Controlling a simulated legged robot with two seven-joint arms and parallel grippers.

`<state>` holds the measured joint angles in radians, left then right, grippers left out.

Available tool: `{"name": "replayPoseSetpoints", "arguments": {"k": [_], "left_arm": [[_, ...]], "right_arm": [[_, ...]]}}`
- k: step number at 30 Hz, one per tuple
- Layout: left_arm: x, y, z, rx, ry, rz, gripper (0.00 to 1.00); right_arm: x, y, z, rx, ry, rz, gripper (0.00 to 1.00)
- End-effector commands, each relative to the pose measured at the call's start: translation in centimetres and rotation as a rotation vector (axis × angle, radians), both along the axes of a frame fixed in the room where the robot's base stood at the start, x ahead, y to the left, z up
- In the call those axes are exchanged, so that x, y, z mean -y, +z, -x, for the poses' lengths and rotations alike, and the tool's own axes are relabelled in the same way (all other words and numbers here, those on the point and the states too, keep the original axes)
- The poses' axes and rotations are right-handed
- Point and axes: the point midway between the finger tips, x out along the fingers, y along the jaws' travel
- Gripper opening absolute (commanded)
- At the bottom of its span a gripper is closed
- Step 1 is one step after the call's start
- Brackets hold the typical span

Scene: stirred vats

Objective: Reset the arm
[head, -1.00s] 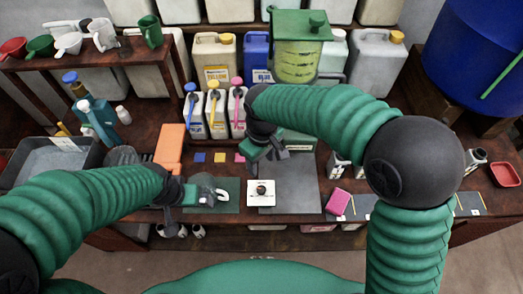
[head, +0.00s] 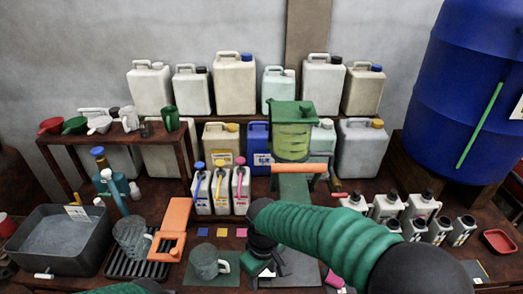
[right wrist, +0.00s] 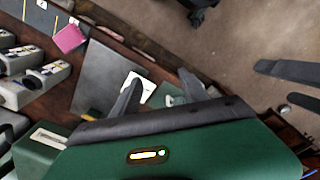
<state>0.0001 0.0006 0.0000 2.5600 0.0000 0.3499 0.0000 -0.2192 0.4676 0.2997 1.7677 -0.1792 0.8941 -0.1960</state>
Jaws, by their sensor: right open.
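My right gripper (head: 262,268) is open and empty, low at the front of the bench in the head view. Its two fingers stand apart in the right wrist view (right wrist: 158,92), above a small white plate (right wrist: 143,88) and a grey mat (right wrist: 103,80). In the head view the gripper partly hides that plate. A sliver of my left arm (head: 130,288) shows at the bottom edge of the head view. In the right wrist view, two separated dark fingers at the right look like my left gripper (right wrist: 290,86), open and empty over the floor.
A clear mug (head: 204,263) stands on a dark green mat (head: 226,282), left of my right gripper. An orange stand (head: 174,228), small jugs (head: 220,190), a green vat (head: 291,140) and bottles (head: 420,208) surround the work area. Floor (right wrist: 245,35) beyond the bench edge is mostly clear.

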Motion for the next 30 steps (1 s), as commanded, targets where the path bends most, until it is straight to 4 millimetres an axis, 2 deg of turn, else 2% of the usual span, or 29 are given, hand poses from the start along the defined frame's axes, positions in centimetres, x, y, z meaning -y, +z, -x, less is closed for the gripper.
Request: {"name": "replayPoseSetpoints", "arguments": {"k": [1, 8, 11, 18, 21, 24, 30], "left_arm": [[0.0, 0.0, 0.0, 0.0, 0.0, 0.0, 1.0], [0.0, 0.0, 0.0, 0.001, 0.0, 0.0, 1.0], [0.0, 0.0, 0.0, 0.001, 0.0, 0.0, 1.0], [0.0, 0.0, 0.0, 0.001, 0.0, 0.0, 1.0], [0.0, 0.0, 0.0, 0.0, 0.0, 0.0, 1.0], [0.0, 0.0, 0.0, 0.001, 0.0, 0.0, 1.0], [0.0, 0.0, 0.0, 0.001, 0.0, 0.0, 1.0]], "right_arm": [[1.2, 0.0, 0.2, 0.007, -0.033, 0.002, 0.52], [5.7, -0.5, 1.5, 0.041, -0.181, -0.008, 0.52], [8.4, -0.8, 2.6, 0.061, -0.274, -0.016, 0.52], [15.9, -1.7, 7.4, 0.136, -0.588, -0.057, 0.52], [18.3, -2.2, 9.6, 0.165, -0.714, -0.076, 0.52], [19.4, -2.5, 10.8, 0.182, -0.783, -0.088, 0.52], [19.5, -2.6, 10.9, 0.183, -0.791, -0.089, 0.52]]}}
